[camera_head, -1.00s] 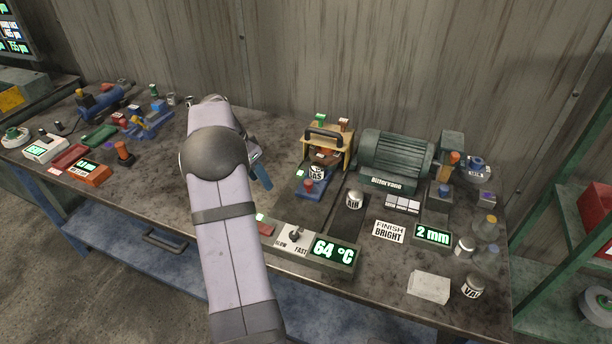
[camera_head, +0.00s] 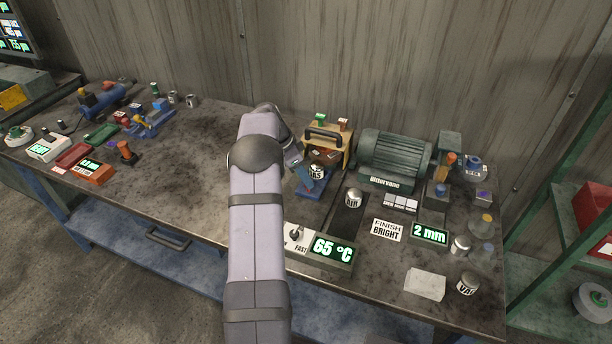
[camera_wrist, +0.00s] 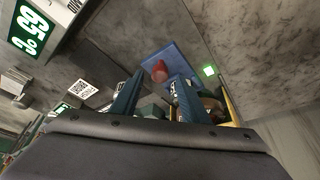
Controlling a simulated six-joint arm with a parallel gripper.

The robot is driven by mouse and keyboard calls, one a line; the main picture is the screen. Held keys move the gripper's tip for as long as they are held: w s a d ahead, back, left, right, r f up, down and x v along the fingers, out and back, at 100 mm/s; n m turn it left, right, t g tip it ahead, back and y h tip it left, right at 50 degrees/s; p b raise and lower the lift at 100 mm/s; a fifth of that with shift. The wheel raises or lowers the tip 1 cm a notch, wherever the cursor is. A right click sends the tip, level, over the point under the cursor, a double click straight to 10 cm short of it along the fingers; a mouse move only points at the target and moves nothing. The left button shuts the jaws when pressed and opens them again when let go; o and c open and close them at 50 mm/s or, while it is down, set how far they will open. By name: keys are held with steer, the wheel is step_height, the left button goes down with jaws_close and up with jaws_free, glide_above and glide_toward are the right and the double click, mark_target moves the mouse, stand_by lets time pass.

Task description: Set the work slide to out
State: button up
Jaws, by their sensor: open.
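A blue slide base (camera_head: 310,195), which looks like the work slide, lies in front of a yellow-framed fixture with a black handle (camera_head: 323,136). In the wrist view the blue base (camera_wrist: 178,56) carries a red knob (camera_wrist: 160,72). A small green light (camera_wrist: 210,70) shows beside it. My gripper (camera_head: 308,180) is at the blue base, with its fingers hiding the red knob in the head view. In the wrist view my gripper (camera_wrist: 157,79) is open, with the red knob between its fingertips in the picture. I cannot tell whether they touch it.
A white canister marked GAS (camera_head: 316,172) stands close behind my fingers. A canister marked AIR (camera_head: 353,198) stands to the right. A box reading 65 °C (camera_head: 332,249) is in front. A green motor (camera_head: 394,158) is at the back right. The bench's left middle is clear.

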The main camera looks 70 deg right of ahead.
steer(key=shift+p+x, duration=0.4)
steer(key=shift+x, duration=0.85)
jaws_close()
steer(key=shift+a, duration=0.15)
steer(key=a+b, duration=0.7)
steer(key=a, duration=0.4)
steer(key=shift+a, duration=0.1)
